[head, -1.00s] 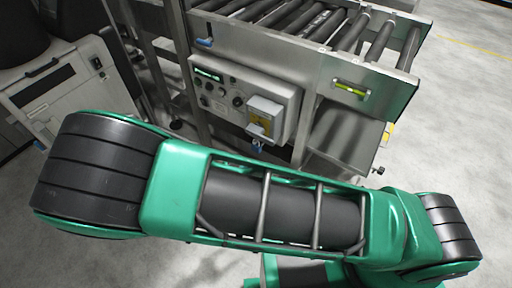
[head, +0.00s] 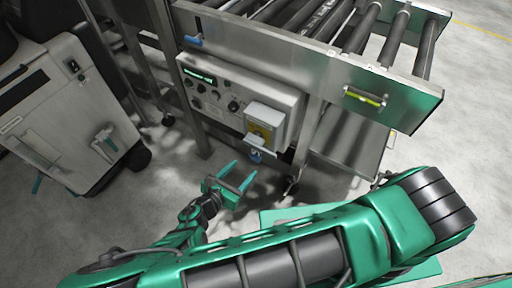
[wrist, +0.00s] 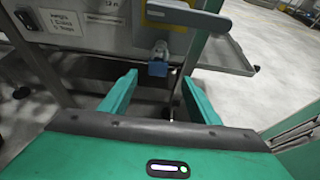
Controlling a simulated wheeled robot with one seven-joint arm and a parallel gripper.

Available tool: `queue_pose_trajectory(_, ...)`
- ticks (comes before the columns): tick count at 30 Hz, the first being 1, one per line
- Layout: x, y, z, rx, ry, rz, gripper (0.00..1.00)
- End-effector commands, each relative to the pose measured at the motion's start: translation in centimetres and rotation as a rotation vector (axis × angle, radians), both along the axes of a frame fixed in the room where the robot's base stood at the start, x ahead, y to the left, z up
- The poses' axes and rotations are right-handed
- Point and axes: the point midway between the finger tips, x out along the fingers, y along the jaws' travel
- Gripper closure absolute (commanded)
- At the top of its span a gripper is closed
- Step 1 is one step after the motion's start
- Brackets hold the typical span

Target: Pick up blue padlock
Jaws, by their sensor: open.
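The blue padlock (head: 256,156) hangs under the grey and yellow switch box (head: 264,124) on the front of the control panel. In the wrist view the padlock (wrist: 157,69) is near the top middle, with its shackle above the blue body. My gripper (head: 241,173) is open and empty, just below and left of the padlock in the head view. In the wrist view the two green fingers (wrist: 158,80) point toward the padlock, which appears between and beyond their tips. No contact with the padlock is visible.
The control panel (head: 215,92) with knobs and a small display sits under the roller conveyor (head: 330,30). Metal legs stand beside it. A grey cabinet (head: 60,110) is at the left. The floor around my gripper looks clear.

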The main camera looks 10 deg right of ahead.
Motion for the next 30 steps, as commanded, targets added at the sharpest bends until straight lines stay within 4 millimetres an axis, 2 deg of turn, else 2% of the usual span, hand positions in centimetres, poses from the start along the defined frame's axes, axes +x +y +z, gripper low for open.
queue_pose_trajectory(9, 3.5, -3.3, -1.7, -0.004, -0.001, -0.016, 0.44)
queue_pose_trajectory(17, 4.6, -4.2, -2.3, -0.002, -0.001, -0.018, 0.44)
queue_pose_trajectory(24, 6.8, -5.3, -4.0, -0.003, -0.002, -0.018, 0.44)
queue_pose_trajectory(30, 8.1, -6.3, -4.6, -0.001, 0.000, -0.018, 0.44)
